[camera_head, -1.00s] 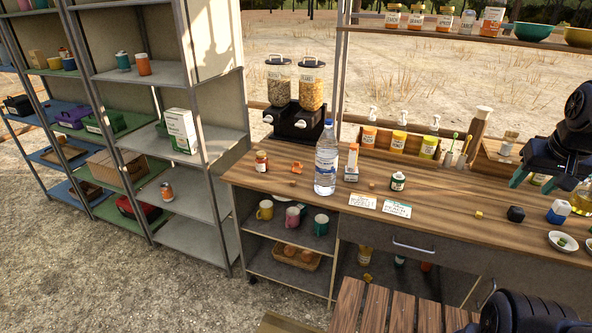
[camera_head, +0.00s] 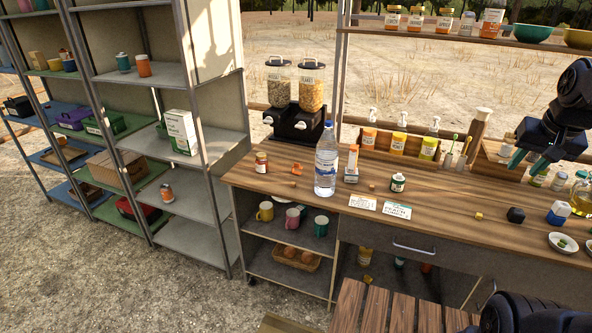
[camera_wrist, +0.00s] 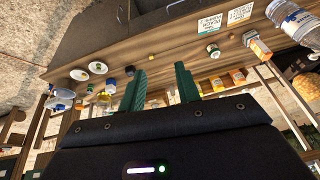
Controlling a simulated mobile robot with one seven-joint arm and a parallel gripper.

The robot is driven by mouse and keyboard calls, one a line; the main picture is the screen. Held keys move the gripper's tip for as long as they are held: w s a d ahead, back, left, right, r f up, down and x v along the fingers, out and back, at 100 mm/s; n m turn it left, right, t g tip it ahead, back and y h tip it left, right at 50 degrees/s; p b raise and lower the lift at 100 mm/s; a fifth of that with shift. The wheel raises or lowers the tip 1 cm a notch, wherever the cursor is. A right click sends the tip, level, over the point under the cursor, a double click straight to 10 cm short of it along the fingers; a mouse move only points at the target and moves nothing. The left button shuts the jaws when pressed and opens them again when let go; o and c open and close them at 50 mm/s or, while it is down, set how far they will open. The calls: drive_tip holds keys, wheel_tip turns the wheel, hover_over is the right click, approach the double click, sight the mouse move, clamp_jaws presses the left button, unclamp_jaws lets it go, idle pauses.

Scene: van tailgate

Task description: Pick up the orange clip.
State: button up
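A small orange object that looks like the orange clip (camera_head: 297,169) lies on the wooden counter (camera_head: 460,236), between a small jar and the large water bottle (camera_head: 326,170). My gripper (camera_head: 511,157) is above the right part of the counter, far to the right of the clip. In the wrist view my gripper (camera_wrist: 160,88) shows two green fingers spread apart with nothing held between them. I cannot make out the clip in the wrist view.
A jar (camera_head: 261,162) stands left of the clip. Two cereal dispensers (camera_head: 296,100) stand behind it. The counter's front left is mostly clear.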

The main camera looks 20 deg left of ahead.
drive_tip(key=w+a+r+m+g+y, duration=0.1)
drive_tip(key=w+a+r+m, duration=0.3)
drive_tip(key=w, duration=0.5)
drive_tip(key=w+a+r+m+g, duration=0.1)
drive_tip(key=w+a, duration=0.5)
drive_tip(key=w, duration=0.3)
drive_tip(key=w+a+f+m+g, duration=0.1)
drive_tip(key=w+a+f+m, duration=0.1)
drive_tip(key=w+a, duration=0.6)
drive_tip(key=w+a+f+m, duration=0.2)
drive_tip(key=w+a+m, duration=0.1)
drive_tip(key=w+a, duration=0.55)
drive_tip(key=m+g+h, duration=0.1)
drive_tip(key=m, duration=0.6)
approach(296, 166)
drive_tip(key=shift+w+a+f, duration=0.15)
drive_tip(key=shift+w, duration=0.25)
drive_tip(key=shift+w+a+f, duration=0.15)
drive_tip(key=shift+w, duration=0.2)
wheel_tip(296, 166, down, 5)
drive_tip(key=shift+r, duration=0.1)
drive_tip(key=shift+s+d+f, duration=0.1)
drive_tip(key=shift+s+f, duration=0.1)
drive_tip(key=shift+f, duration=1.15)
drive_tip(key=shift+s+f, duration=0.2)
drive_tip(key=shift+f, duration=1.15)
clamp_jaws()
